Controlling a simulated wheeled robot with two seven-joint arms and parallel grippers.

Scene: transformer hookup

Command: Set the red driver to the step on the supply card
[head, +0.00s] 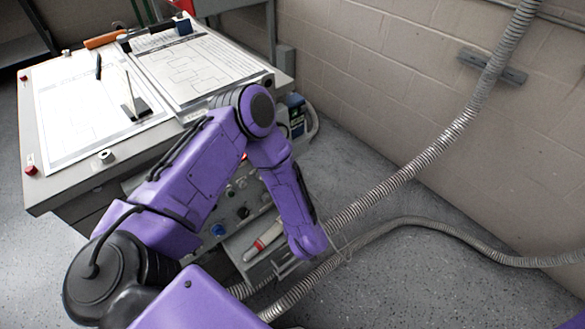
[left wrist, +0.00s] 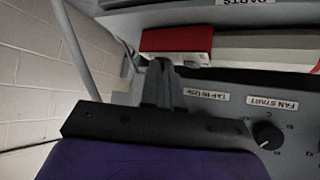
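In the left wrist view my left gripper's grey fingers (left wrist: 162,85) stand close together with no gap visible. Beyond their tips is a red block-like part (left wrist: 177,41) with a pale length to its right; I cannot tell whether they touch. A small white card (head: 126,88) stands in a black holder on the worktop; its writing is unreadable. My right gripper is out of view.
The worktop carries printed sheets (head: 75,112) and a diagram board (head: 190,68). Grey corrugated conduits (head: 410,178) cross the floor and wall at right. The wrist view shows a black knob (left wrist: 267,135) by a FAN START label and a TAP IN USE label (left wrist: 204,94).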

